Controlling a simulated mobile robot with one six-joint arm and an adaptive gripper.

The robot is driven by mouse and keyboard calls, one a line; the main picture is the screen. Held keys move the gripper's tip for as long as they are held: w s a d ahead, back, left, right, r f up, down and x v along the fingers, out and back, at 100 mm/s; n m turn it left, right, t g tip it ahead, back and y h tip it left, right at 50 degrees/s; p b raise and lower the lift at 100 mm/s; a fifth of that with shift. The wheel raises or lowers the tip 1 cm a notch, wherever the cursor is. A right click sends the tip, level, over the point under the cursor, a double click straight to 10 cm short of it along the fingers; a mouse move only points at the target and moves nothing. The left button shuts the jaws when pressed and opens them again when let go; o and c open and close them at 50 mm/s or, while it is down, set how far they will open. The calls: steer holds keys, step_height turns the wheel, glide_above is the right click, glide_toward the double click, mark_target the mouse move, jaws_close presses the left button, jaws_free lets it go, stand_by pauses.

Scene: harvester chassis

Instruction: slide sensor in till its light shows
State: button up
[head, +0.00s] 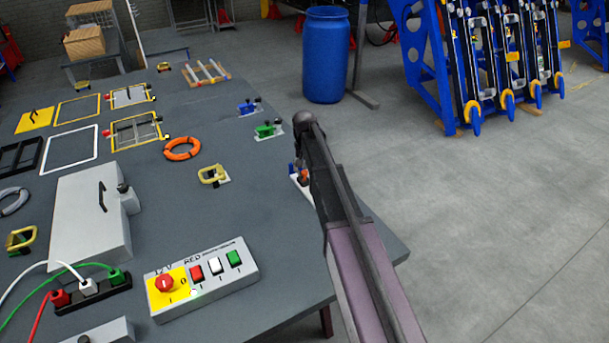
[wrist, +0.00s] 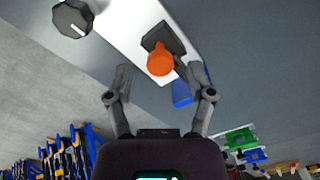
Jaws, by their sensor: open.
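In the wrist view an orange round-ended part (wrist: 161,61), which looks like the sensor, sits at a dark square block (wrist: 165,37) on a white plate (wrist: 130,22). A blue piece (wrist: 181,93) is beside the plate, partly behind a finger. My gripper (wrist: 160,77) is open, its two fingers spread on either side of the orange part with nothing gripped. I cannot tell whether they touch it. In the head view my arm hides most of this spot; a bit of the white plate (head: 301,187) shows at the table's right edge. I see no lit light on the orange part.
A dark knob (wrist: 72,18) is near the plate. On the grey table (head: 215,130) are a control box with buttons (head: 203,279), a yellow clamp (head: 213,174), green (head: 268,130) and blue (head: 248,107) fixtures and an orange ring (head: 182,149). A blue barrel (head: 326,55) stands beyond.

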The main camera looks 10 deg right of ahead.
steer(key=shift+f+b, duration=0.3)
steer(key=shift+f, duration=0.2)
jaws_close()
